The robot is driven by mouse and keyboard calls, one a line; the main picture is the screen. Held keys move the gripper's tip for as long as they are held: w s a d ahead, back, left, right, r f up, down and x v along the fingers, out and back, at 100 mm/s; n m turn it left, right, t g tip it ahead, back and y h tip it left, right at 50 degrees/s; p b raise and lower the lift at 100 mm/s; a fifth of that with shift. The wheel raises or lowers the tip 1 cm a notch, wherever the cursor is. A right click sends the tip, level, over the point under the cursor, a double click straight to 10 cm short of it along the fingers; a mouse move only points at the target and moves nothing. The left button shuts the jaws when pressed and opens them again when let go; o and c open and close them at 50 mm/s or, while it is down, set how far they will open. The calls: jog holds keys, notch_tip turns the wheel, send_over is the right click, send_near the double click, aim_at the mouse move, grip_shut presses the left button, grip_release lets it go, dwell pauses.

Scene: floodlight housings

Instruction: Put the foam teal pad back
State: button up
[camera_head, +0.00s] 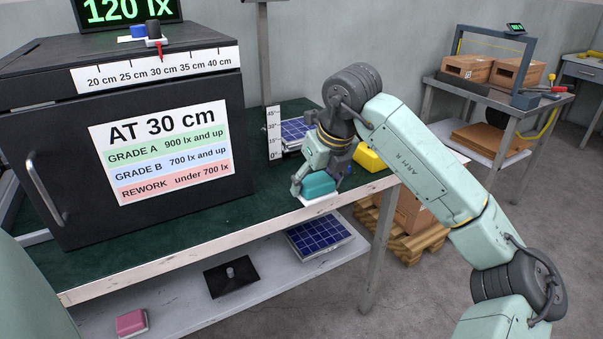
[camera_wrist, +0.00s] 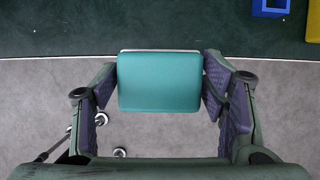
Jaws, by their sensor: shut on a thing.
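The teal foam pad (camera_head: 319,184) is at the front edge of the green-topped bench, below my gripper (camera_head: 318,184). In the wrist view the teal pad (camera_wrist: 160,82) sits between the two fingers of my gripper (camera_wrist: 160,88), which is shut on it. A thin pale edge shows along the pad's far side, and in the head view a white piece (camera_head: 320,198) shows under it. In the wrist view the pad overlaps the bench edge, with grey floor beneath its near part. I cannot tell whether the pad touches the bench.
A black box (camera_head: 60,150) with a grade label fills the bench's left. A yellow block (camera_head: 369,158) and a blue open piece (camera_wrist: 270,8) lie near my gripper. A solar panel (camera_head: 296,130) stands behind. The lower shelf holds a pink pad (camera_head: 131,322) and another panel (camera_head: 319,236).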

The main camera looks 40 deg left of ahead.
jog(key=w+a, duration=0.1)
jog(key=a, duration=0.1)
jog(key=w+a+p, duration=0.1)
jog(key=w+a, duration=0.1)
jog(key=a, duration=0.1)
jog(key=w+a+p, duration=0.1)
jog(key=w+a, duration=0.1)
jog(key=a, duration=0.1)
jog(key=shift+w+f, duration=0.25)
jog(key=shift+f, duration=0.15)
jog(key=x, duration=0.3)
jog(key=shift+d+f+p, duration=0.1)
jog(key=shift+d+p, duration=0.25)
jog(key=shift+p, duration=0.05)
jog(key=shift+f, duration=0.35)
jog(key=shift+f, duration=0.1)
jog(key=o, duration=1)
jog(key=b+v, duration=0.1)
jog(key=v, duration=1.1)
